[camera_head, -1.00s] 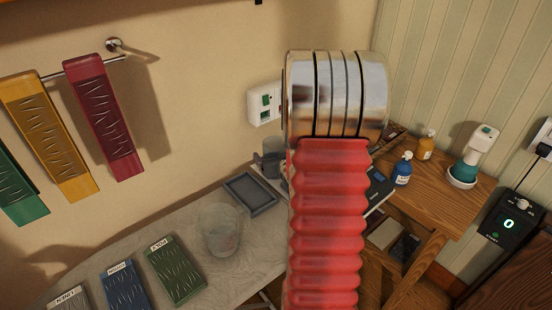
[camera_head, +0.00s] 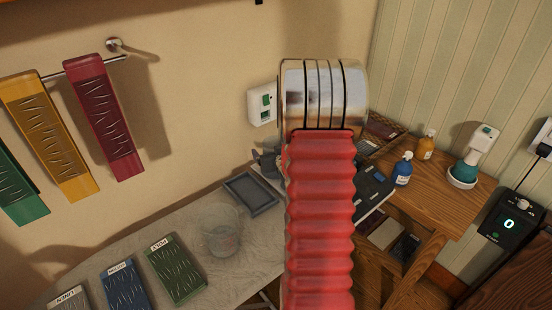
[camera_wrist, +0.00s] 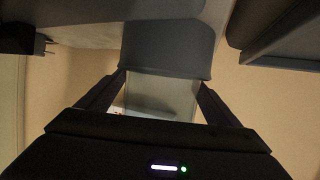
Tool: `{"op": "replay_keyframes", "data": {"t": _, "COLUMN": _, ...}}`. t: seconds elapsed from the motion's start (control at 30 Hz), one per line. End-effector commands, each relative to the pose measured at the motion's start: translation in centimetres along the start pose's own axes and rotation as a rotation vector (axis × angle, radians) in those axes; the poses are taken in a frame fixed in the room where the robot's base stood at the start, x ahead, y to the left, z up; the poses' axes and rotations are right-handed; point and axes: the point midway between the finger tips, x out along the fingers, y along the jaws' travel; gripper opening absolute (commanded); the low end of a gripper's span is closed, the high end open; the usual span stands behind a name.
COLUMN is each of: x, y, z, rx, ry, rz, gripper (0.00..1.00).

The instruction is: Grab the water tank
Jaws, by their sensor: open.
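In the wrist view, a see-through, pale box-like part below a dark grey rounded body (camera_wrist: 168,48) appears to be the water tank (camera_wrist: 165,97). My gripper (camera_wrist: 161,80) is open, with one finger at each side of this clear part. I cannot tell whether either finger touches it. In the head view, my red arm hides most of the gripper and the tank. A small dark grey shape (camera_head: 266,161) shows at the arm's left edge; I cannot tell which part it is.
A clear measuring jug (camera_head: 221,236) and a grey tray (camera_head: 251,193) are on the pale board (camera_head: 205,281), with several labelled textured panels. On the right, a wooden table (camera_head: 440,198) holds a blue bottle (camera_head: 402,170), an orange bottle (camera_head: 426,146) and a green-white device (camera_head: 474,157).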

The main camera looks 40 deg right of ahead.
Motion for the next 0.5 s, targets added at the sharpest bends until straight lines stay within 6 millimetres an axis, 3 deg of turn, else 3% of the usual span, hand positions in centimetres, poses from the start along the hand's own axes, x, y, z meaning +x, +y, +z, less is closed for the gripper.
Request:
{"op": "replay_keyframes", "data": {"t": 0.3, "x": -0.03, "y": 0.03, "z": 0.00, "rx": 0.000, "ry": 0.000, "rz": 0.000, "gripper": 0.85}}
{"op": "replay_keyframes", "data": {"t": 0.5, "x": -0.03, "y": 0.04, "z": 0.00, "rx": 0.000, "ry": 0.000, "rz": 0.001, "gripper": 0.71}}
